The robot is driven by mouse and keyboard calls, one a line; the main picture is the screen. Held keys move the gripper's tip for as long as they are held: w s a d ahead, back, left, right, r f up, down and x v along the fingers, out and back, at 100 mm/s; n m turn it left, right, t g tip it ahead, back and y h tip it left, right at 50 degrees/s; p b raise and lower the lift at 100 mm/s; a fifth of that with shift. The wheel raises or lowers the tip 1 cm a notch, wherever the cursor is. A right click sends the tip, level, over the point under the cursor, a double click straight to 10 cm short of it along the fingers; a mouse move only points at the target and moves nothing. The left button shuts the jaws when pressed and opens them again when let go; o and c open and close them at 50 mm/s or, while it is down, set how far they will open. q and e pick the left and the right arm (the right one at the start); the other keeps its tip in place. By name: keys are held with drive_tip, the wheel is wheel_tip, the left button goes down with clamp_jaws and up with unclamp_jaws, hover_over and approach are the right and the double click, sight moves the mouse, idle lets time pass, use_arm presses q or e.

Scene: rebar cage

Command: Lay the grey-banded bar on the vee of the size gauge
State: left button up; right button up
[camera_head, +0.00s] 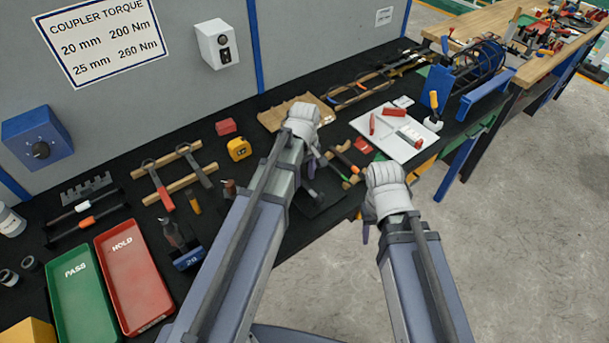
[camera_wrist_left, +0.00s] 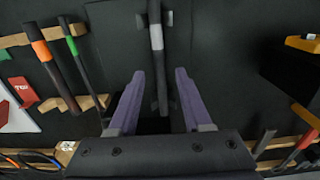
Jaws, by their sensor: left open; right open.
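The grey-banded bar (camera_wrist_left: 156,60) is dark with a pale grey band. In the left wrist view it runs between the spread purple fingers of my left gripper (camera_wrist_left: 158,85), touching neither visibly. Grey supports (camera_wrist_left: 168,19) show at its far end and near the fingers; I cannot tell whether they belong to the size gauge. In the head view my left arm mostly hides this spot, and my left gripper (camera_head: 314,165) points down over the bench. My right gripper (camera_head: 366,228) is open and empty beside the bench's front edge. I cannot identify the vee with certainty.
An orange-banded bar (camera_wrist_left: 42,50) and a green-banded bar (camera_wrist_left: 71,46) lie on wooden rests beside the left gripper. A yellow tape measure (camera_head: 239,149) stands left of it. The green PASS tray (camera_head: 84,328) and red HOLD tray (camera_head: 152,322) lie at the left.

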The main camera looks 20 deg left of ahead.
sight(304, 183)
use_arm(q)
wheel_tip(304, 183, up, 11)
drive_tip(key=p, duration=1)
drive_tip(key=s+d+m+y, duration=0.1)
drive_tip(key=s+d+m, duration=0.9)
drive_tip(key=s+m, duration=0.4)
drive_tip(key=shift+s+d, duration=0.15)
drive_tip(key=shift+d, duration=0.1)
drive_tip(key=shift+r, duration=0.1)
wheel_tip(304, 183, down, 8)
drive_tip(key=b, duration=0.7)
drive_tip(key=shift+r, duration=0.25)
